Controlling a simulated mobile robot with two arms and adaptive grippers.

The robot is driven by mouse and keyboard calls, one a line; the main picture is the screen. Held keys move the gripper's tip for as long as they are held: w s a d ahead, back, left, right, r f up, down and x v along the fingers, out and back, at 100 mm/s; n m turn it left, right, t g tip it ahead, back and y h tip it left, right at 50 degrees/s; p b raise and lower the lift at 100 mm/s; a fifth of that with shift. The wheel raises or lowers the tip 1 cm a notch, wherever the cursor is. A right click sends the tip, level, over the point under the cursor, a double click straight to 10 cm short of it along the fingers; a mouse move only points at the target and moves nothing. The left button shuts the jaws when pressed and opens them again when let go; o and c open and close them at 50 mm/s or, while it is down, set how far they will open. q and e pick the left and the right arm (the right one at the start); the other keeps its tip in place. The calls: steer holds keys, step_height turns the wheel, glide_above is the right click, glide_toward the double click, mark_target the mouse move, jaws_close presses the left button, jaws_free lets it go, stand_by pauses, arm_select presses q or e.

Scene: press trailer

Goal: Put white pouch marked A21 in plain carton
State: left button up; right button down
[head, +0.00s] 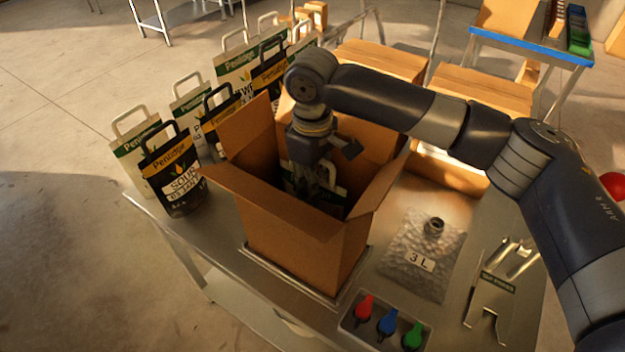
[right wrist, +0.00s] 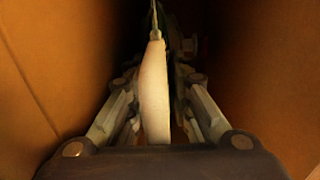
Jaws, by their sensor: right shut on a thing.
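The plain carton (head: 300,245) stands open on the metal table, its flaps spread outward. My right gripper (head: 312,180) reaches down into it from above. In the right wrist view, the right gripper (right wrist: 160,115) is shut on a white pouch (right wrist: 154,90), seen edge-on between the fingers with the brown carton walls on both sides. In the head view, part of a pale pouch with a dark green band shows inside the carton by the fingers. Its marking cannot be read. The carton's bottom is in shadow. My left gripper is not in view.
Several white and black handled pouches (head: 178,185) stand along the table's left and back edge. A clear 3 L bag (head: 420,262) lies right of the carton. A tray of red, blue and green items (head: 387,322) is at the front. Closed cartons (head: 480,90) stand behind.

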steer(key=shift+f, duration=0.3)
steer(key=c, duration=1.7)
jaws_free()
steer(key=shift+f, duration=0.15)
steer(key=shift+s, duration=0.1)
steer(key=shift+r, duration=0.5)
step_height(320, 180, up, 11)
steer(key=b, duration=0.3)
steer(key=shift+r, duration=0.65)
